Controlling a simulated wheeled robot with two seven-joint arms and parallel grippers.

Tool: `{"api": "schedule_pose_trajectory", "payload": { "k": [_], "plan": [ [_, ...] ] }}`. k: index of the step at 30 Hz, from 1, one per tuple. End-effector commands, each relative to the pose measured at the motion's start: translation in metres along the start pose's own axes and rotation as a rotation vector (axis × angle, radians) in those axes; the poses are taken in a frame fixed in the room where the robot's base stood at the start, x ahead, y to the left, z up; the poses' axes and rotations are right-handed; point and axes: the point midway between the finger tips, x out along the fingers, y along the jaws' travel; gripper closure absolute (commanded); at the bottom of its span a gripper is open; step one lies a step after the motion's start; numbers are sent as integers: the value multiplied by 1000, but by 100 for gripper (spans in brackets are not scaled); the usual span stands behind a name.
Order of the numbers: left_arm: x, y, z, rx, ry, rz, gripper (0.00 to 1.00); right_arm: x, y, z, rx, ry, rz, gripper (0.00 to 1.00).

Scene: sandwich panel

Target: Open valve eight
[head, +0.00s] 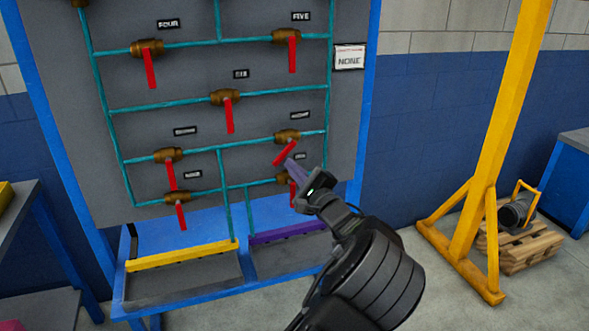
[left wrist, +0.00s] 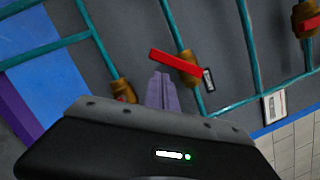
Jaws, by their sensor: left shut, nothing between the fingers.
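The upper right valve of the lower rows, taken as valve eight, has a brass body (head: 287,136) and a red handle (head: 284,152) slanting down to the left. Its label (head: 300,115) is too small to read surely. In the left wrist view the red handle (left wrist: 175,65) crosses at a slant in front of its brass body. My left gripper (head: 290,164) is shut and empty, its fingertips close beside the handle's lower end; I cannot tell whether they touch. The fingertips (left wrist: 161,78) also show in the left wrist view. My right gripper is not in view.
Another valve (head: 284,180) sits just below, partly behind my gripper. Other red handles, such as valve six's (head: 230,118), hang nearly straight down. A yellow post (head: 497,130) stands farther right.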

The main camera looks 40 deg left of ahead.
Motion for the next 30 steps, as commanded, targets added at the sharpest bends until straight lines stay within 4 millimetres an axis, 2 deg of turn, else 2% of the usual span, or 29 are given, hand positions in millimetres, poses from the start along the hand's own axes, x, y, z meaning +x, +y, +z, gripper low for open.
{"api": "schedule_pose_trajectory", "payload": {
  "k": [11, 22, 30],
  "plan": [
    [1, 1, 4, 68, -1, -17, 100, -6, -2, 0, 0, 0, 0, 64],
    [4, 4, 15, 249, -2, -62, 100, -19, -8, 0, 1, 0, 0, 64],
    [7, 4, 27, 422, -3, -104, 100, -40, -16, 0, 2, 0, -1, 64]
  ]
}}
